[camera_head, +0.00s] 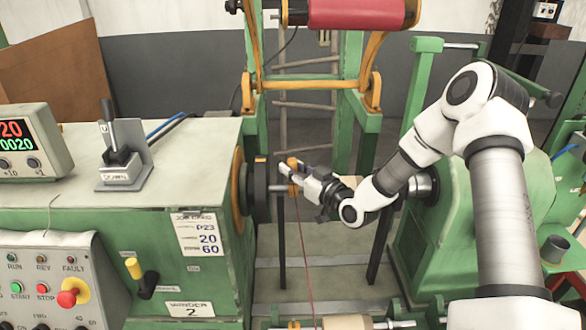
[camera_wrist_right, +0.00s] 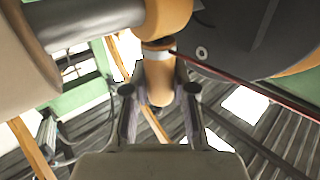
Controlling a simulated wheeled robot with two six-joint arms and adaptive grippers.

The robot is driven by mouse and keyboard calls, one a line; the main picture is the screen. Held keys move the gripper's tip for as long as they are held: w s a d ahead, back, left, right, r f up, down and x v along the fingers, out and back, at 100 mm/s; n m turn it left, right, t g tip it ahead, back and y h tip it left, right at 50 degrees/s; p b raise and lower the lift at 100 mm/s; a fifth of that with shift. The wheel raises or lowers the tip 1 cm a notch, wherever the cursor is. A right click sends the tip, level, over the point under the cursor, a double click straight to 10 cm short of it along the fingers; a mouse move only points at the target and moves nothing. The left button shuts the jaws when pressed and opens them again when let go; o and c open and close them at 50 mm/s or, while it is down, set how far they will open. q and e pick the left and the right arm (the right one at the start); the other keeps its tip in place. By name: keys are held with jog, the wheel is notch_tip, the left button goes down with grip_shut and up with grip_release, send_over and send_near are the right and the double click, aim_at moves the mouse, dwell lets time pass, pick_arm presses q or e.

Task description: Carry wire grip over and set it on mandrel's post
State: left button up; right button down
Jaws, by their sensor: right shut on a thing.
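My right gripper (camera_head: 287,174) reaches in from the right, beside the dark faceplate (camera_head: 261,190) of the green winder. It is shut on the wire grip (camera_head: 293,163), a small orange-tan piece. In the right wrist view the wire grip (camera_wrist_right: 159,82) stands between the two fingers of the right gripper (camera_wrist_right: 158,95), with a pale band near its top. A dark red wire (camera_head: 304,245) runs down from it. In the wrist view a tan rounded part (camera_wrist_right: 168,14) on a grey shaft (camera_wrist_right: 90,22) is just above the grip, apparently the mandrel; its post cannot be made out. My left gripper is out of view.
The green winder cabinet (camera_head: 140,215) with its control panel (camera_head: 50,275) fills the left. A red spool (camera_head: 355,14) hangs on a green frame at the back. A green tailstock (camera_head: 440,240) stands right. A dark cup (camera_head: 554,249) sits at far right.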

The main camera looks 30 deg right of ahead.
jog(key=c, duration=0.9)
grip_release()
jog(key=shift+o, duration=0.2)
jog(key=s+d, duration=0.1)
jog(key=s, duration=0.6)
jog(key=shift+s, duration=0.2)
